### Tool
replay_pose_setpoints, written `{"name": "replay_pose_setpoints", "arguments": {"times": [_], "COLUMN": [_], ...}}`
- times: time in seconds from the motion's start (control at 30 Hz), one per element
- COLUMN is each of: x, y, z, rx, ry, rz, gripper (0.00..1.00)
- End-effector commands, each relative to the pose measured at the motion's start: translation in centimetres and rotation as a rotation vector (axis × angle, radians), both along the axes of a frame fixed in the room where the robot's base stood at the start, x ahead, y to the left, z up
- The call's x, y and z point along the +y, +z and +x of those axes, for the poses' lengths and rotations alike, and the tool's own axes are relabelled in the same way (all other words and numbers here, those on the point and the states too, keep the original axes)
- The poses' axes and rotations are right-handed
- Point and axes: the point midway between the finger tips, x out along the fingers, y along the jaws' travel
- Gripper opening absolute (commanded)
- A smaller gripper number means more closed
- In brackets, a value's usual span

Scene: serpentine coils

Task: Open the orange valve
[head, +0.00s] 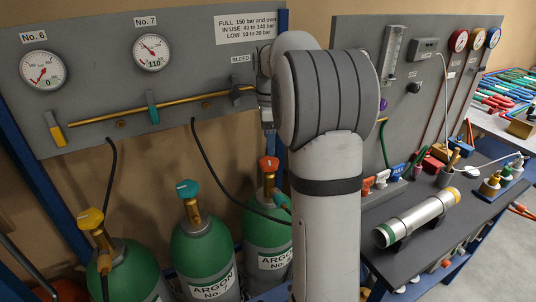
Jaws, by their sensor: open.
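The orange valve (269,163) is a round knob on a brass neck on top of the rightmost green argon cylinder (266,236). It stands upright, just left of my arm. My arm fills the middle of the head view and hides what is behind it. Part of my gripper (268,122) shows at the arm's left edge, above the orange valve and apart from it in the picture. Its fingers are small and partly hidden, and nothing is seen held in it. A teal piece (282,200) sits beside the brass neck, partly hidden by my arm.
Cylinders with a teal valve (188,188) and a yellow valve (90,218) stand to the left. Behind them, a grey panel (90,88) carries gauges, a brass pipe (180,106) and lever handles. Black hoses hang down. A dark bench (430,262) with a metal cylinder (416,218) is at right.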

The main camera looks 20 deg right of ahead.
Motion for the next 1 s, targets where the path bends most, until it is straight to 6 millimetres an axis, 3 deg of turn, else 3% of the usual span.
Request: {"name": "replay_pose_setpoints", "arguments": {"times": [0.2,0.4,0.77,1.0], "x": [0.0,0.0,0.0,0.0], "y": [-3.7,-6.0,-6.6,-6.6], "z": [-0.1,-0.1,-0.1,-0.1], "rx": [0.003,0.001,-0.001,-0.001], "ry": [0.002,0.002,0.002,0.002], "rz": [0.002,0.003,0.002,0.002], "gripper": [0.74,0.74,0.74,0.54]}}
